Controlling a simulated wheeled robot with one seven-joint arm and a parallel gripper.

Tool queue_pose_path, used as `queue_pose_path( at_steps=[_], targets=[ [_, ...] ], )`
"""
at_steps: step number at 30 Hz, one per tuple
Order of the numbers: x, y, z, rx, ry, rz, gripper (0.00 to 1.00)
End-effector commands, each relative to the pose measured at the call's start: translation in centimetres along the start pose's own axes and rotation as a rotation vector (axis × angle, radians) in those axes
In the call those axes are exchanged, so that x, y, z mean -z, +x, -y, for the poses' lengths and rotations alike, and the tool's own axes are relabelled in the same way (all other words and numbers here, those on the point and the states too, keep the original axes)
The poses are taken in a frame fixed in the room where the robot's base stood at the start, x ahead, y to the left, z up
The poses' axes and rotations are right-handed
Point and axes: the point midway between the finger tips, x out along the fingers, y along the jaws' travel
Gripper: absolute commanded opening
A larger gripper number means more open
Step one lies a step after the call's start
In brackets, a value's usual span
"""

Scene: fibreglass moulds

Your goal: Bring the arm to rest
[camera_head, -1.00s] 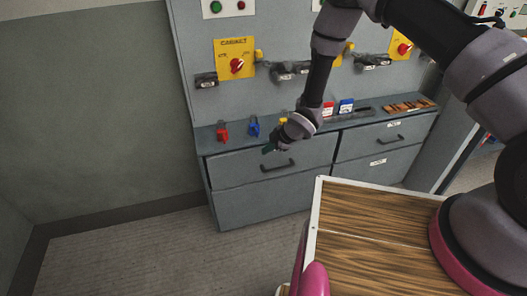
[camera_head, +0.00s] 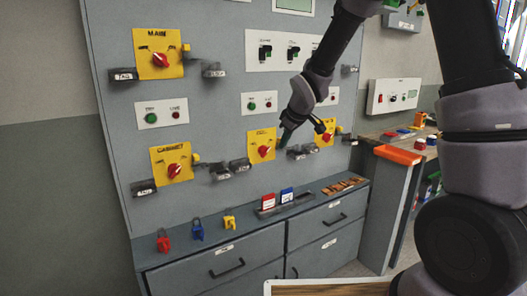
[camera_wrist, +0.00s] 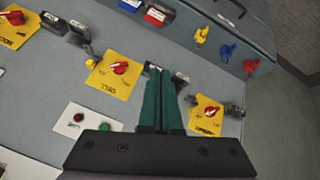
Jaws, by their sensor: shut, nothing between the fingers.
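My gripper (camera_head: 284,137) is at the end of my raised arm, in front of the grey panel (camera_head: 225,120). In the head view its tip overlaps the area beside a yellow switch plate (camera_head: 262,145) with a red knob. In the wrist view the green fingers of my gripper (camera_wrist: 160,105) lie together and hold nothing. They point across the panel, between two yellow plates. I cannot tell the exact gap between the fingertips and the panel.
A red padlock (camera_head: 163,241), a blue padlock (camera_head: 198,230) and a yellow padlock (camera_head: 229,219) stand on the cabinet ledge (camera_head: 150,262). Red and blue tags are in a holder (camera_head: 285,203). A workbench with an orange tray (camera_head: 398,155) is at right. Bare wall is at left.

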Motion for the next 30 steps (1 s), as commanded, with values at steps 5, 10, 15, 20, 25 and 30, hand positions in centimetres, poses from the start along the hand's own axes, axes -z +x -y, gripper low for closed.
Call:
queue_pose_path(
  at_steps=[5,10,15,20,25,30],
  targets=[
    [-2.9,-9.8,-4.0,-0.064,0.28,0.02,0.0],
    [-6.6,-17.9,-5.0,-0.098,0.545,0.026,0.0],
    [-10.6,-25.0,-3.9,-0.107,0.806,0.015,0.0],
    [-14.0,-30.1,-1.4,-0.096,1.025,-0.008,0.0],
    [-16.1,-32.9,1.0,-0.074,1.175,-0.027,0.0],
    [-16.8,-33.8,2.1,-0.062,1.229,-0.032,0.0]
  ],
)
